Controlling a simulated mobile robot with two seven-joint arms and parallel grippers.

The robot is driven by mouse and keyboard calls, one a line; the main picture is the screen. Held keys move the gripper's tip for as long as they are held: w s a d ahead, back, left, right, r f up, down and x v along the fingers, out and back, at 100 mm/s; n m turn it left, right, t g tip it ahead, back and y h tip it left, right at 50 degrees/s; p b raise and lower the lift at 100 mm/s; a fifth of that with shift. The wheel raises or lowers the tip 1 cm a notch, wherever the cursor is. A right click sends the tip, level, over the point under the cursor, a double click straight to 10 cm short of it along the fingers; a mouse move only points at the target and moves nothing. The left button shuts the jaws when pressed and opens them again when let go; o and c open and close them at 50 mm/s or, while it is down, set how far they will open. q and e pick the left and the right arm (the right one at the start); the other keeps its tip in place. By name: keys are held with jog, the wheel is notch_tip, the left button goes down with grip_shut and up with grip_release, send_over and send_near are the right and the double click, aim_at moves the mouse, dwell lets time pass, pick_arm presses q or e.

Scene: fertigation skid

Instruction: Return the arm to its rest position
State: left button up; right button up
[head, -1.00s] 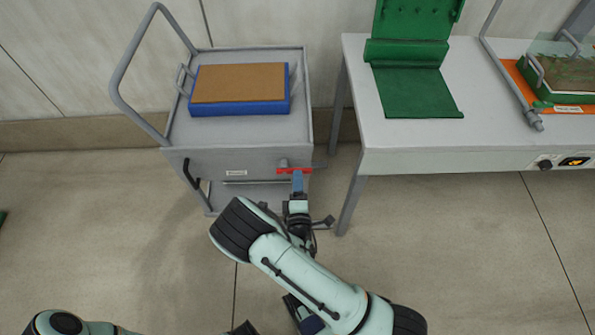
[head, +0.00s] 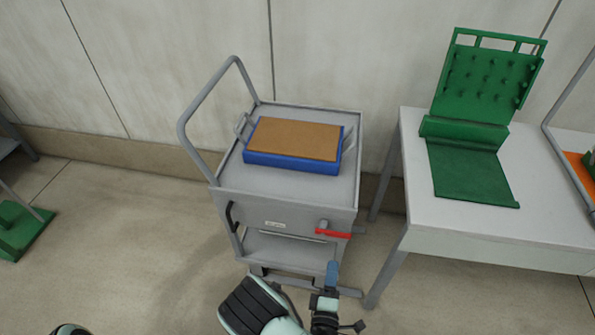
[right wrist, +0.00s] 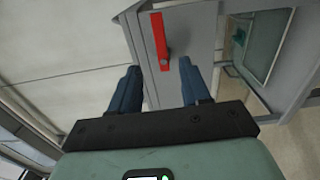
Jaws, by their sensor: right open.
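My right gripper (head: 331,275) is low in front of the grey cart (head: 235,203), just below the red lever (head: 333,233) on the cart's front. In the right wrist view its two blue fingers (right wrist: 158,85) are apart with nothing held between them. The red lever (right wrist: 159,38) shows beyond the fingertips there, apart from them. Of my left arm only a small rounded part shows at the bottom left of the head view; the left gripper is out of view.
A blue tray (head: 290,163) with a brown top lies on the cart. A white table (head: 450,222) with a green pegged stand (head: 487,80) is on the right. A green object (head: 22,232) lies on the floor at far left. Floor in front of the cart's left side is clear.

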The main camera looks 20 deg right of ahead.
jog(key=s+d+f+m+g+y+p, duration=0.1)
jog(key=s+f+m+g+y+p, duration=0.1)
jog(key=s+f+m+g, duration=0.3)
jog(key=s+f+m+g+y+p, duration=0.2)
jog(key=s+f+m+g+p, duration=0.15)
jog(key=f, duration=0.45)
jog(key=s+a+r+m+g+y+p, duration=0.2)
jog(key=s+a+m+g+y+p, duration=0.2)
jog(key=s+a+m+g+y, duration=0.3)
jog(key=s+a+y, duration=0.2)
jog(key=a, duration=0.1)
jog(key=shift+a+r+g+p, duration=0.25)
jog(key=shift+a+g+p, duration=0.05)
jog(key=shift+g, duration=0.05)
jog(key=shift+s, duration=0.1)
